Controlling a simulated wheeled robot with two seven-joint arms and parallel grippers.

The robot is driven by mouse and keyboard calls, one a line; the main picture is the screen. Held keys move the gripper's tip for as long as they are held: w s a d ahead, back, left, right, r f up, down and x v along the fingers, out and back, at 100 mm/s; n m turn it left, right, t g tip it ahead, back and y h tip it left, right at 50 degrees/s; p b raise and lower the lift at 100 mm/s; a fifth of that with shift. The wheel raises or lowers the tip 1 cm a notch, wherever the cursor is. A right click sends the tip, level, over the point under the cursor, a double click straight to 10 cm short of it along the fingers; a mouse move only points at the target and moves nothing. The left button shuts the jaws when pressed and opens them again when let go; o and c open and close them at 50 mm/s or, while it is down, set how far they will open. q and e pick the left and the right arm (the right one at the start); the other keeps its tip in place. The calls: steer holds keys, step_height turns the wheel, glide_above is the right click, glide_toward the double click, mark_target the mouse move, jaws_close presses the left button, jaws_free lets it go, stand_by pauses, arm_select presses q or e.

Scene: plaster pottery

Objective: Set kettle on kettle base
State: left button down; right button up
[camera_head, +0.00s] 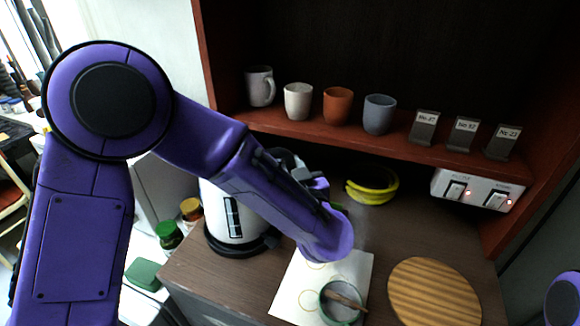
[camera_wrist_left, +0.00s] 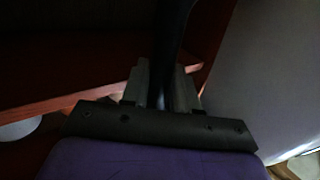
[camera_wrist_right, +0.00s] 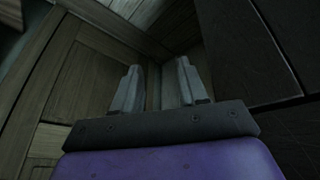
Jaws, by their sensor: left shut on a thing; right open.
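The white kettle (camera_head: 228,222) with a dark level window stands upright at the left of the brown counter, partly hidden behind my left arm. A black round base (camera_head: 238,249) shows directly under it; I cannot tell whether the kettle is fully seated. My left gripper (camera_wrist_left: 162,88) is shut on a dark bar, which appears to be the kettle's handle. In the head view my left arm hides most of the handle and the grip. My right gripper (camera_wrist_right: 158,88) is open and empty, facing wooden panels.
A sheet (camera_head: 290,293) with a green-rimmed bowl (camera_head: 341,302) lies right of the kettle, beside a striped round board (camera_head: 434,293). Mugs (camera_head: 338,105) line the shelf above. Jars (camera_head: 168,235) stand left, beyond the counter edge.

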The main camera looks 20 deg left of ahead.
arm_select(q)
steer(key=shift+f, duration=0.35)
steer(key=c, duration=1.1)
jaws_free()
steer(key=shift+s, duration=0.1)
steer(key=p+v, duration=0.3)
steer(key=v, duration=0.8)
